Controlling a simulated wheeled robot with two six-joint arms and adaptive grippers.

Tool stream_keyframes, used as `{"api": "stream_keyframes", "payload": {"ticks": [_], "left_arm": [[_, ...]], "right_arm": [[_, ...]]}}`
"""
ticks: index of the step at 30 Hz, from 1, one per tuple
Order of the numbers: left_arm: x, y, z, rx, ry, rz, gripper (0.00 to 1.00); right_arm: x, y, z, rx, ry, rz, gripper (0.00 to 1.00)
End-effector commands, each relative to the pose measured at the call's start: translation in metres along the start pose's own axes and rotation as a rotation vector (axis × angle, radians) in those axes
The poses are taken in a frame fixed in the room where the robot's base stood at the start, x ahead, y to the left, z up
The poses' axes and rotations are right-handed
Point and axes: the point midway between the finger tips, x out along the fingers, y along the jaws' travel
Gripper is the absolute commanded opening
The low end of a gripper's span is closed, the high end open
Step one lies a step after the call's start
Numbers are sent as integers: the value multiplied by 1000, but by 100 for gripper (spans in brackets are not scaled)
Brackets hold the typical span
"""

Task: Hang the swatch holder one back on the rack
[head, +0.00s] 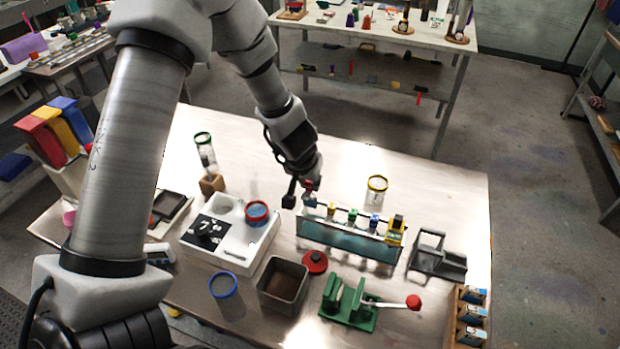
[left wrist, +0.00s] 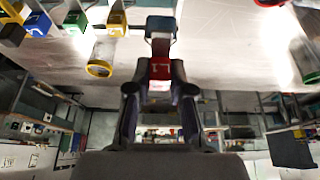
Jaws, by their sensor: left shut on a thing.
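My left gripper (head: 301,189) is shut on a small red piece with a blue end, which I take for swatch holder one (head: 311,187). In the left wrist view this holder (left wrist: 161,69) sits between the two dark fingers. The rack (head: 345,240) is a low teal frame on the table, and the held holder is close to its left end. Whether they touch I cannot tell. Other holders are along the rack: a green one (head: 352,215), a blue one (head: 373,222) and a large yellow one (head: 396,230). My right gripper is not seen.
A yellow-rimmed glass (head: 376,191) stands behind the rack. A white tray (head: 240,262) with a red-rimmed cup (head: 257,213), an open grey box (head: 283,285), a green clamp device (head: 350,306) and a grey stand (head: 437,262) surround it. The table's back right is clear.

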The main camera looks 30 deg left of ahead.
Motion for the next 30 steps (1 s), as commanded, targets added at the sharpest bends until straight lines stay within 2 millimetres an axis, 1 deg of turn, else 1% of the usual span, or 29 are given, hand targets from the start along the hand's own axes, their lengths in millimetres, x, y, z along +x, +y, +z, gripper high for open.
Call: {"api": "stream_keyframes", "payload": {"ticks": [1, 21, 25, 30], "left_arm": [[8, 0, 3, 1, 0, 0, 0], [58, 0, 24, 1, 0, 0, 0], [64, 0, 26, 0, 0, 0, 0], [65, 0, 27, 0, 1, 0, 0]], "right_arm": [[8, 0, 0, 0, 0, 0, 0], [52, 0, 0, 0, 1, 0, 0], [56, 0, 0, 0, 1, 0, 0], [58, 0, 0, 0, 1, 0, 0]]}}
